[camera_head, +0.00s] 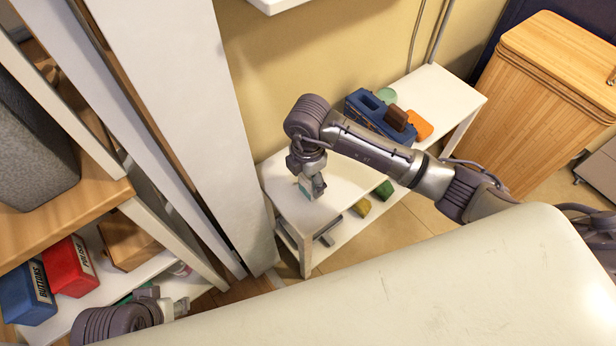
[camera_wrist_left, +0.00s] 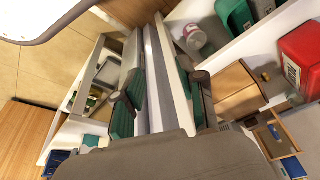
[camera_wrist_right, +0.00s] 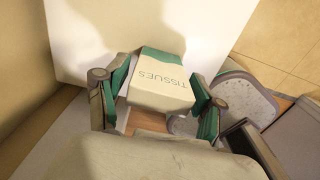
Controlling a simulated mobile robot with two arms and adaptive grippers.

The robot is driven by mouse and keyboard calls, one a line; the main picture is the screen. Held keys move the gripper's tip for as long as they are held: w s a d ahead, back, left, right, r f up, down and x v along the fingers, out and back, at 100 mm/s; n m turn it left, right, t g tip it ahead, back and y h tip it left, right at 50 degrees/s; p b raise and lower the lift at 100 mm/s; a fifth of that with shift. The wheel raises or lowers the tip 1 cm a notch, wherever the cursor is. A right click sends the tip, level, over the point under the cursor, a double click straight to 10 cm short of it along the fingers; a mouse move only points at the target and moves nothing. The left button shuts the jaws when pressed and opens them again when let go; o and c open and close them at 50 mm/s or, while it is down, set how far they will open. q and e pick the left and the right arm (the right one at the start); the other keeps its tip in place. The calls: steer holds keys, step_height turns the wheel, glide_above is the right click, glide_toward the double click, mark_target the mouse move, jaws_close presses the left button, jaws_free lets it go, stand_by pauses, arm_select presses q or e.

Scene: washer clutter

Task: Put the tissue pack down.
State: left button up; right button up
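The tissue pack (camera_wrist_right: 160,82) is a small pale and green block with TISSUES printed on it, seen in the right wrist view. I cannot tell whether the pack touches the bench top. My left gripper (camera_wrist_left: 162,98) is open and empty; it also shows low at the left in the head view (camera_head: 172,304).
A blue caddy (camera_head: 368,108), a brown block, an orange item (camera_head: 420,124) and a green round item stand at the bench's far end. The bench top between is clear. Blue (camera_head: 27,292) and red (camera_head: 68,266) boxes sit on the left shelf. A tall white panel (camera_head: 190,110) stands left of the bench.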

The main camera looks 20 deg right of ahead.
steer(key=shift+o, duration=0.3)
steer(key=shift+r, duration=0.3)
step_height(320, 180, up, 6)
steer(key=shift+r+p, duration=0.25)
steer(key=shift+p, duration=0.85)
step_height(320, 180, up, 4)
steer(key=shift+r+p, duration=0.1)
steer(key=shift+p, duration=0.35)
steer(key=shift+r, duration=0.55)
arm_select(q)
steer(key=x, duration=0.4)
steer(key=shift+w+d, duration=0.1)
steer(key=shift+w, duration=0.05)
